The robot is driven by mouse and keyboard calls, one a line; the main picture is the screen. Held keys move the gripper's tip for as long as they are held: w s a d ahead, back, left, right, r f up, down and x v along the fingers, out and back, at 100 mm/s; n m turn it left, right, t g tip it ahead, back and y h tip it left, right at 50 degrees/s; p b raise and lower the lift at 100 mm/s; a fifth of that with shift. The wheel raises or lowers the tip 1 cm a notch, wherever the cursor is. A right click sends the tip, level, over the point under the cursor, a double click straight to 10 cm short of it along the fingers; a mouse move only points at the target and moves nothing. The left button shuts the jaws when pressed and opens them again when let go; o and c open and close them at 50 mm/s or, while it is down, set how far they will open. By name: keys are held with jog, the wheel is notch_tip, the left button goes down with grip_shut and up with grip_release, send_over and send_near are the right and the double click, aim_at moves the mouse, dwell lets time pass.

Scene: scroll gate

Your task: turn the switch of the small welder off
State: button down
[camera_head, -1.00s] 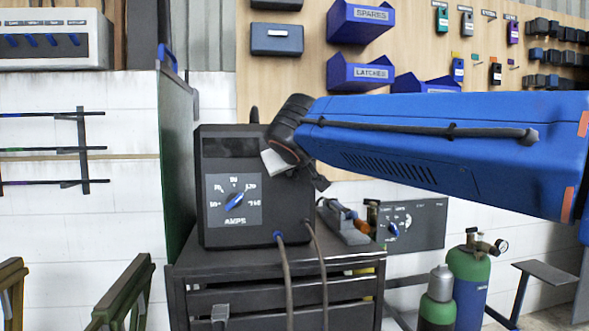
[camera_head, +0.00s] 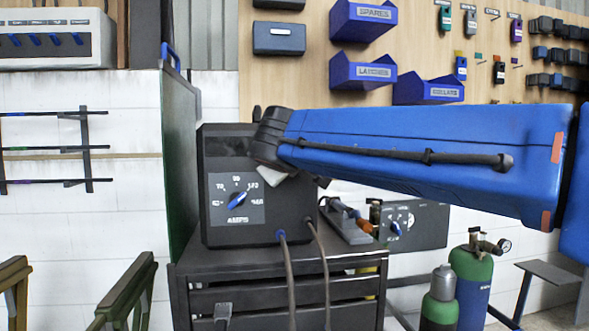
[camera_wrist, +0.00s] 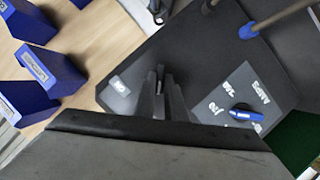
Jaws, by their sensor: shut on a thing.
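The small welder (camera_head: 225,224) is a black box on a dark cabinet. Its front carries a grey AMPS plate with a blue pointer knob (camera_head: 237,200), which also shows in the wrist view (camera_wrist: 245,115). My gripper (camera_wrist: 160,80) is at the upper right part of the welder's front, apart from the AMPS knob. Its dark fingers are shut on the small welder's switch, which they mostly hide. A small white label (camera_wrist: 119,86) is on the face beside the fingers. In the head view my wrist hides the fingertips and the switch, so the switch's position cannot be read.
Two cables (camera_head: 288,268) hang from the welder's lower front. A dark green screen (camera_head: 180,160) stands at its left. Another dial panel (camera_head: 425,225) is behind at the right, above green gas bottles (camera_head: 470,270). Blue bins (camera_head: 362,72) hang on the wall board.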

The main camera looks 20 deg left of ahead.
jog(key=shift+f, duration=0.1)
jog(key=c, duration=1.8)
grip_release()
jog(key=v, duration=1.7)
jog(key=shift+s+d, duration=0.1)
jog(key=shift+s, duration=0.15)
